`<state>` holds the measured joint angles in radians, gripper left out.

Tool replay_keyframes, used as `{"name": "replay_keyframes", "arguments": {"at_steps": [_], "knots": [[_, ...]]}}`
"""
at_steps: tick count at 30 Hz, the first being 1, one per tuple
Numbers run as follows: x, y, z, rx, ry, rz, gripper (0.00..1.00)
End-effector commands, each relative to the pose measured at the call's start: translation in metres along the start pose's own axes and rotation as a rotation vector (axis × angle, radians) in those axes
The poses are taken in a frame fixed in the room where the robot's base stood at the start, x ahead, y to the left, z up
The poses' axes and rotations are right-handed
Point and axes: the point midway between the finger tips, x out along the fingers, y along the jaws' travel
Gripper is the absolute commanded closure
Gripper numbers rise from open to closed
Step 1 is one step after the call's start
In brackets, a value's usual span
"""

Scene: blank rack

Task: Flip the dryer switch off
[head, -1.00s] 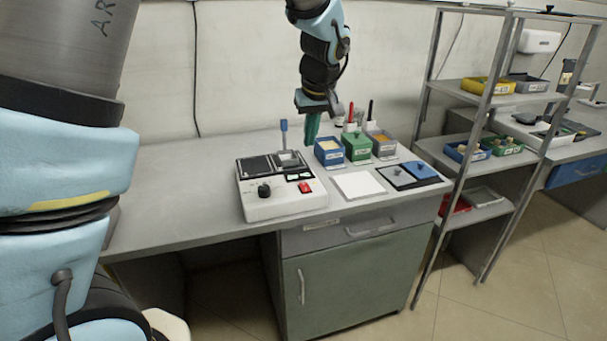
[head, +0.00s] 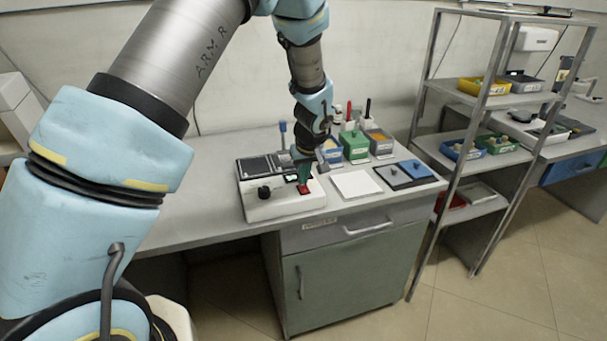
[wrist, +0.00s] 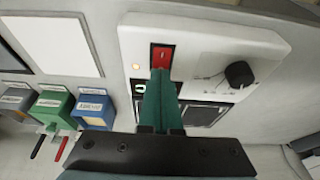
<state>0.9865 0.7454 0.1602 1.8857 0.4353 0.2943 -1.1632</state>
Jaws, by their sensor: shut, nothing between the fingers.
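The dryer (head: 285,205) is a white box on the bench with dark square plates on top and a black knob (head: 264,192) on its front. Its red switch (head: 304,189) sits at the right of the front panel. My gripper (head: 303,182) is shut and empty, its green fingers pointing down right at the switch. In the wrist view the fingertips (wrist: 160,72) overlap the near edge of the red switch (wrist: 162,56); I cannot tell whether they touch it.
A white pad (head: 356,184) and a dark tray with a blue piece (head: 416,169) lie right of the dryer. Blue, green (head: 355,146) and grey bins stand behind. A metal shelf rack (head: 480,130) stands at the right. The bench left of the dryer is clear.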

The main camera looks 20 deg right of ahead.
Motion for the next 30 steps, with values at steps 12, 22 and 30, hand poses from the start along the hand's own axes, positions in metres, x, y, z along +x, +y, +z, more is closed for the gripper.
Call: {"name": "replay_keyframes", "arguments": {"at_steps": [12,22,30], "knots": [[0.005,0.000,0.001,0.000,0.000,0.001,1.00],[0.011,0.000,0.001,0.000,-0.002,-0.001,1.00],[0.011,-0.001,0.006,0.001,-0.003,-0.002,1.00]]}}
